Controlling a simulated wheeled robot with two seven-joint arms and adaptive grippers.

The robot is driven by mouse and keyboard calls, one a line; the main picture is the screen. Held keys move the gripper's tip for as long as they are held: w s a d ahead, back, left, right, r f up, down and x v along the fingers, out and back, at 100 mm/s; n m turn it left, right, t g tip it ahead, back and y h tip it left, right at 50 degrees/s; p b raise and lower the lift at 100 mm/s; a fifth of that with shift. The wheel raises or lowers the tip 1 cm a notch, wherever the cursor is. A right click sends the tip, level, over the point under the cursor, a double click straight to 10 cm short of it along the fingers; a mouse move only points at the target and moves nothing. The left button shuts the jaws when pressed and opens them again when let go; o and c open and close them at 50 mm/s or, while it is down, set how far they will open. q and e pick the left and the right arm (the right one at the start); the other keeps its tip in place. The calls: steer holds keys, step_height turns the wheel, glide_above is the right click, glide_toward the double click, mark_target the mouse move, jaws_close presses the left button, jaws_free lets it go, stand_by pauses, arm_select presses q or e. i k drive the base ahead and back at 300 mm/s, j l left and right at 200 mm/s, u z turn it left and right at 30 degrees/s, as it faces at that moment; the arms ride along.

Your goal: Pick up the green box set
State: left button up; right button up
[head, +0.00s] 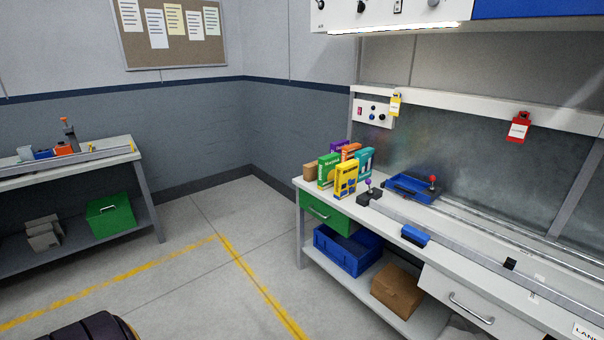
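A green box (328,172) stands upright on the left end of the white workbench (460,253), in a cluster of coloured boxes. A yellow box (346,180) stands in front of it to the right. A teal box (366,163) is behind to the right, with an orange box (351,149) and a partly hidden purple one at the back. Neither of my grippers shows in the head view.
A blue tray (409,189) and a purple-knobbed device stand right of the boxes. A rail runs along the bench. A blue bin (346,248) and a cardboard box (397,291) sit on the lower shelf. Another bench with a green container (110,215) is left. The floor between is clear.

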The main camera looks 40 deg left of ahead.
mark_target(327, 164)
steer(key=u, duration=0.95)
